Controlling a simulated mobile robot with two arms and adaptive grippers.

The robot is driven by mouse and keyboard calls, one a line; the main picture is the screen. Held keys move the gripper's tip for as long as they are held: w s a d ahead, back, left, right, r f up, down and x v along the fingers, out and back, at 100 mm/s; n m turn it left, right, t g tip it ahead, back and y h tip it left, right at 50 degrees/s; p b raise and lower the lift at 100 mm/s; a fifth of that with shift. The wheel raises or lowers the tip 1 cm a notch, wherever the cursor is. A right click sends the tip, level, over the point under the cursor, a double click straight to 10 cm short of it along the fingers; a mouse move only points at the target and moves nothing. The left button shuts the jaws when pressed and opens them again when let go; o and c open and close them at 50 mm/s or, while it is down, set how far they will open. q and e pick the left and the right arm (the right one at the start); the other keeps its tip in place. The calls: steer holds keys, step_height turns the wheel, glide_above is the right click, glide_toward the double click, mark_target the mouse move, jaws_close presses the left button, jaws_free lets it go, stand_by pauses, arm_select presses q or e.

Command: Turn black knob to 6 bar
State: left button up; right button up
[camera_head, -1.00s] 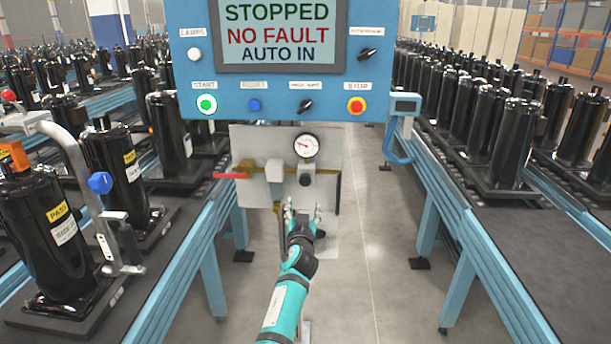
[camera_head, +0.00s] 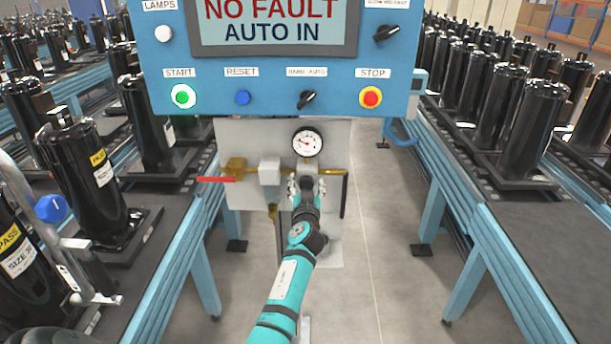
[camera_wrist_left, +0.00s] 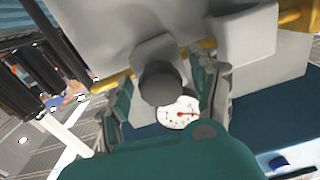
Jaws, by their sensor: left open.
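The black knob (camera_wrist_left: 160,84) shows as a dark round cap below the grey regulator body (camera_wrist_left: 156,50) in the wrist view. In the wrist view the open fingers of my left gripper (camera_wrist_left: 165,88) stand on either side of the knob, with gaps visible; contact cannot be told. The round white pressure gauge (camera_head: 307,143) sits just above the regulator; its scale is too small to read. It also shows in the wrist view (camera_wrist_left: 178,112). My right gripper is out of view.
A blue control box (camera_head: 275,85) with buttons overhangs the grey panel (camera_head: 235,197). A red-handled valve (camera_head: 216,179) and brass pipe lie left of the regulator. Conveyors with black compressors (camera_head: 83,180) flank both sides. The floor (camera_head: 375,250) between is clear.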

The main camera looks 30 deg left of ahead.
arm_select(q)
steer(key=shift+w, duration=0.15)
steer(key=shift+s+d+r, duration=0.15)
steer(key=shift+s+r, duration=0.05)
steer(key=shift+c, duration=0.9)
steer(key=c, duration=1)
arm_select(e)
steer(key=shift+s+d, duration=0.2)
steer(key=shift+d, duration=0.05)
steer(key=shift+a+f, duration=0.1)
